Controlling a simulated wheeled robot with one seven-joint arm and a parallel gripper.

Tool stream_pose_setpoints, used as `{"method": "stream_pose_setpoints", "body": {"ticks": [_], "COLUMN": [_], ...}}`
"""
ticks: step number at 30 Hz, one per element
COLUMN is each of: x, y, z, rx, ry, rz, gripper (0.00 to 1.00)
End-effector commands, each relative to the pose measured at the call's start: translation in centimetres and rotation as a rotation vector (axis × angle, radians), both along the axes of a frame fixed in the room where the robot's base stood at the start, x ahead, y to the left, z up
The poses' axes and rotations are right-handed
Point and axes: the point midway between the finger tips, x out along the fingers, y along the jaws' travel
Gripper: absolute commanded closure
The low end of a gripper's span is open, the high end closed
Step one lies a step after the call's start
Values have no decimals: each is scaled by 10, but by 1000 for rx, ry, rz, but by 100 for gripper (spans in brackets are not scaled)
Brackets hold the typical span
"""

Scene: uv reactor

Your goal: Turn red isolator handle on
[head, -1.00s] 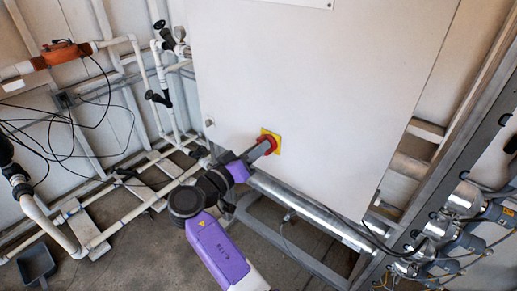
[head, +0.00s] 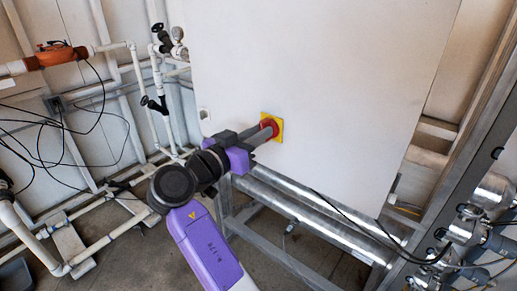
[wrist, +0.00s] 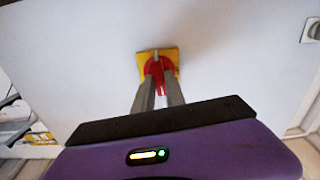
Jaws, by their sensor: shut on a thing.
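The red isolator handle (head: 268,124) sits on a square yellow plate (head: 279,137) low on the white cabinet front. My gripper (head: 264,134) reaches it from the lower left, and its two grey fingers are shut on the handle. In the wrist view, the red handle (wrist: 158,70) on its yellow plate (wrist: 174,58) lies between the fingertips (wrist: 159,84), one finger on each side. The handle's grip runs roughly up and down in that view. The fingers hide part of it, and no on or off marking is readable.
The white cabinet (head: 330,80) fills the middle. Metal pipes (head: 320,225) and a grey frame run below it. White pipes and valves (head: 155,100) with loose black cables stand at the left. Steel fittings (head: 465,220) stand at the right.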

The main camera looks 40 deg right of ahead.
Motion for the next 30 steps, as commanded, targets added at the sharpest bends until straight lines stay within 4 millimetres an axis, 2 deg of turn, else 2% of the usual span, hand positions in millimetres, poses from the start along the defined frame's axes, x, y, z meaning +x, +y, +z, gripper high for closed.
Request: {"method": "stream_pose_setpoints", "body": {"ticks": [1,9,24,25,27,28,30], "x": [0,0,0,0,0,0,0], "y": [0,0,0,0,0,0,0], "z": [-5,-1,1,1,1,1,1], "rx": [5,19,23,23,23,23,23], "ry": [-25,-100,-117,-117,-117,-117,-116], "rz": [0,0,0,0,0,0,0], "gripper": [100,100,100,81,67,63,63]}}
